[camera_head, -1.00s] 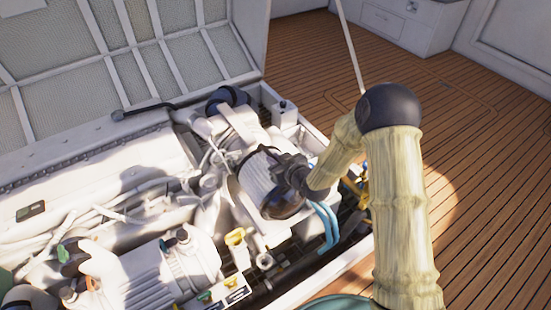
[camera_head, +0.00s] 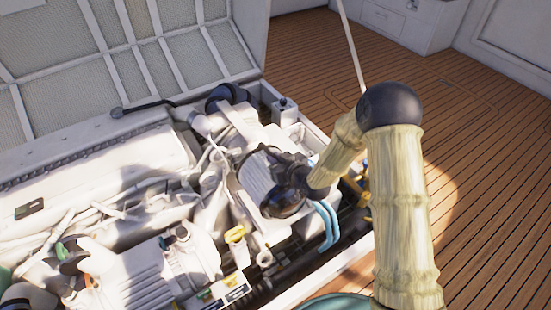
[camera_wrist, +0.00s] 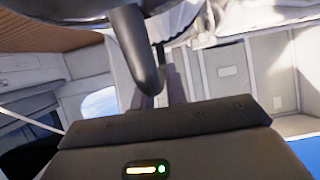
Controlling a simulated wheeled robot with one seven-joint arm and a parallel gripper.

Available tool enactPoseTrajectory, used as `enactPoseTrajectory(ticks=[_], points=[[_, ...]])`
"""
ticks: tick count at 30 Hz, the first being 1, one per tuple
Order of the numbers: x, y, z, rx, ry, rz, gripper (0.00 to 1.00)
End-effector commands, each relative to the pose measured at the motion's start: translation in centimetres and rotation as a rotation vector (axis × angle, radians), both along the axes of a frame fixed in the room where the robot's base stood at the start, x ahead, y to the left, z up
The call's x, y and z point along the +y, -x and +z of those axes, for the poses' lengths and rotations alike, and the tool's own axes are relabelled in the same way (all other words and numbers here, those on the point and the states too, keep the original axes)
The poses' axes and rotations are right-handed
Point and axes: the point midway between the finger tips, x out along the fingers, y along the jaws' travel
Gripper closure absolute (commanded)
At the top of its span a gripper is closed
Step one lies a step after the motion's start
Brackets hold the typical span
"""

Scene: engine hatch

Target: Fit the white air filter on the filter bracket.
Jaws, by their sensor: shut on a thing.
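The white air filter (camera_head: 257,177) is a pale ribbed cylinder with dark parts at its right end, over the right part of the engine in the head view. My gripper (camera_head: 290,182) is at that right end, partly hidden by my wrist and the filter. In the wrist view my gripper (camera_wrist: 163,88) is shut on a dark curved part, with a grey rounded body above it. I cannot make out the filter bracket; I cannot tell whether the filter touches anything beneath it.
The engine (camera_head: 150,275) fills the open hatch, with pipes and a yellow cap (camera_head: 236,234). Blue hoses (camera_head: 327,222) lie just right of the filter. The raised lid (camera_head: 130,45) stands behind, with a thin prop rod (camera_head: 350,45). The wooden deck (camera_head: 480,150) at right is clear.

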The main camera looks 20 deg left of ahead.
Motion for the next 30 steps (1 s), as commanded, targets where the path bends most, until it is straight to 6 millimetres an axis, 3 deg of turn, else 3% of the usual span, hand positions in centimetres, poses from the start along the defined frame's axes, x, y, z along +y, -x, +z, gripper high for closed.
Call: enactPoseTrajectory(ticks=[22,23,26,30], points=[[0.08,-0.1,-0.3,-0.004,-0.003,0.0,1.0],[0.08,-0.1,-0.3,-0.004,-0.003,0.0,0.82],[0.06,-0.08,-0.33,-0.003,-0.002,0.0,0.62],[0.05,-0.05,-0.4,-0.002,-0.001,0.0,0.6]])
